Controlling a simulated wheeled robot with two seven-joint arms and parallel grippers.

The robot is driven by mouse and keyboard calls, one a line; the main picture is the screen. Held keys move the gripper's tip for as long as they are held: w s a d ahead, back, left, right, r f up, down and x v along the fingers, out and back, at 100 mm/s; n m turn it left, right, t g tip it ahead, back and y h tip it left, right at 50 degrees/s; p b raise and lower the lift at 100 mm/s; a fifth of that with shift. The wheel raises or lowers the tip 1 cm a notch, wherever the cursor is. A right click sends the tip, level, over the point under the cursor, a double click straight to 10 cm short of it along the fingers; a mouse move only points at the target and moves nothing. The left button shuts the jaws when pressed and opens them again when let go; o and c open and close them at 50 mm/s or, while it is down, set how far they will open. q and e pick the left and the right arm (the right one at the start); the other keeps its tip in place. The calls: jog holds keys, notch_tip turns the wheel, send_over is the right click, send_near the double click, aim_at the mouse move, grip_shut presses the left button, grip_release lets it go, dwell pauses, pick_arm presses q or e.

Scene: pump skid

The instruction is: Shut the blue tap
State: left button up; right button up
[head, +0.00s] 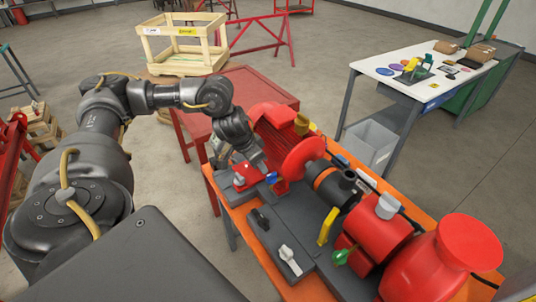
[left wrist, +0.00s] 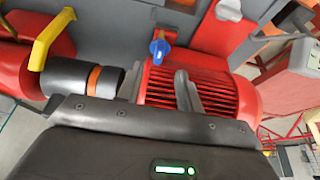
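The blue tap (head: 271,178) is a small blue handle on a red fitting on the pump skid, beside the red finned motor (head: 272,124). In the left wrist view the blue tap (left wrist: 160,47) stands just beyond the fingertips, roughly in line with the gap between them. My left gripper (head: 262,165) is over the skid close to the tap. In the left wrist view the left gripper (left wrist: 162,82) has its two fingers apart with nothing held between them. I cannot tell whether a finger touches the tap. My right gripper is not in view.
The skid also carries a yellow handle (head: 327,226), a green tap (head: 342,257), a white switch (head: 289,259) and a black switch (head: 260,219). A red table (head: 255,83) stands behind. A white workbench (head: 425,60) is at the right, with open floor around it.

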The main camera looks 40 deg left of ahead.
aim_at(269, 175)
pick_arm(q)
jog(key=x, duration=0.4)
jog(key=p+x, duration=0.1)
jog(key=x, duration=0.1)
jog(key=shift+w+f, duration=0.2)
jog(key=shift+w, duration=0.25)
jog(key=shift+d+f, duration=0.15)
jog(key=shift+f, duration=0.4)
jog(key=shift+w+f, duration=0.25)
jog(key=shift+s, duration=0.1)
grip_shut()
